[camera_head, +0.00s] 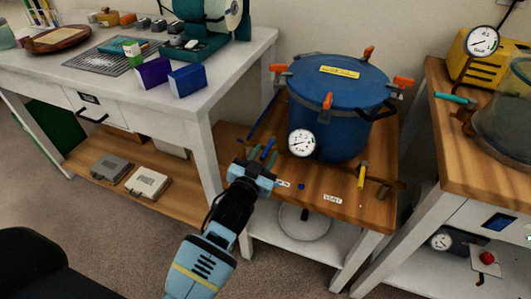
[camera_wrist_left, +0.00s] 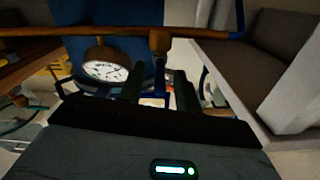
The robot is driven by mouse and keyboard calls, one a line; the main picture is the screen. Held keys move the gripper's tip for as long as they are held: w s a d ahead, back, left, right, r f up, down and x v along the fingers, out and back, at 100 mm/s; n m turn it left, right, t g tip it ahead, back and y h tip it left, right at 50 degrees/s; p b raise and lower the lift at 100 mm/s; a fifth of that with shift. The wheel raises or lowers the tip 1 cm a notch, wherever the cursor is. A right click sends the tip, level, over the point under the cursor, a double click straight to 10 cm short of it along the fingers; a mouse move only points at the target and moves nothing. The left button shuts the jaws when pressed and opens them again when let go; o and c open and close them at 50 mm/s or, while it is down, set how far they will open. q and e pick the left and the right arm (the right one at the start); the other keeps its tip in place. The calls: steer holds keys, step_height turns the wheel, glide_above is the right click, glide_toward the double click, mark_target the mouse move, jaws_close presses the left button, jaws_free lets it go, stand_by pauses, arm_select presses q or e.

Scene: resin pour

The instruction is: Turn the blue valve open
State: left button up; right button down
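The blue valve handle (camera_head: 267,148) is small and sits on the pipework left of the gauge, at the front left of the blue pressure pot (camera_head: 325,120). My left gripper (camera_head: 262,158) is right at it, with its two dark fingers on either side of the handle. In the left wrist view the fingers (camera_wrist_left: 160,85) stand apart, with blue valve parts (camera_wrist_left: 158,74) below the brass pipe between them. I cannot tell whether either finger touches the handle. My right gripper is not in view.
A white gauge (camera_head: 302,142) stands close right of my left gripper. A yellow valve handle (camera_head: 361,175) and a VENT label (camera_head: 333,199) are further right on the wooden stand (camera_head: 378,212). A white workbench (camera_head: 215,75) is at left, and another bench (camera_head: 460,150) at right.

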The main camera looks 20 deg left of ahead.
arm_select(q)
steer(key=shift+w, duration=0.6)
jaws_close()
